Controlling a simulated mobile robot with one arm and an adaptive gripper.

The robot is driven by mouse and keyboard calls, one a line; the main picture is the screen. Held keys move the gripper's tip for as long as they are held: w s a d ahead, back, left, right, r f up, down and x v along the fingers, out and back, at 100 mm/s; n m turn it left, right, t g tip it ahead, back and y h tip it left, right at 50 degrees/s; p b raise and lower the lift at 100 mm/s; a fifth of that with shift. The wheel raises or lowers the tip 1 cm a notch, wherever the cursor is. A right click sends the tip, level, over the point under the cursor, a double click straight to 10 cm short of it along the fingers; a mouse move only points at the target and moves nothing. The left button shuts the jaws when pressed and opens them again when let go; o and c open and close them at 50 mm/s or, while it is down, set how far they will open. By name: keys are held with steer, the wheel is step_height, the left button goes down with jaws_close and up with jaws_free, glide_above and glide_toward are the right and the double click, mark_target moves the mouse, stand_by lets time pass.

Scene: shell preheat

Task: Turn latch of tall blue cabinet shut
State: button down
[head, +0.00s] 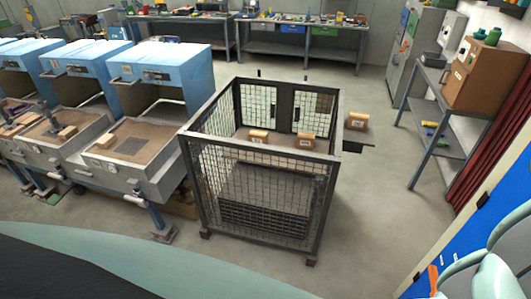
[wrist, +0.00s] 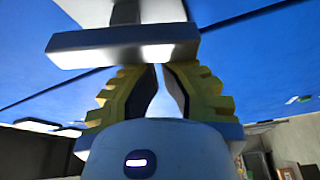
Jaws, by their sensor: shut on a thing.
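The tall blue cabinet (head: 492,222) is at the lower right edge of the head view, seen only in part. Its blue face fills the top of the wrist view (wrist: 262,50). A grey metal latch bar (wrist: 115,46) lies across the front of that face. The bar hides the fingertips' contact. In the head view my pale arm covers part of the cabinet, and the grip on the latch cannot be made out there.
A wire-mesh cage (head: 262,175) with boxes stands mid-floor. Blue-hooded workstations (head: 165,65) line the left. A grey shelf table (head: 428,120) holding a brown box (head: 487,75) stands at the right, beyond the cabinet. Floor between the cage and the cabinet is clear.

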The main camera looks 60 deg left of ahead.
steer(key=shift+s+d+f+n+g+y+b, duration=0.15)
steer(key=shift+f+n+y+b, duration=0.1)
steer(key=shift+n+b, duration=0.45)
steer(key=shift+s+d+f+n+g+y+b, duration=0.15)
steer(key=shift+f+n+b, duration=0.2)
steer(key=shift+n, duration=0.55)
steer(key=shift+r, duration=0.1)
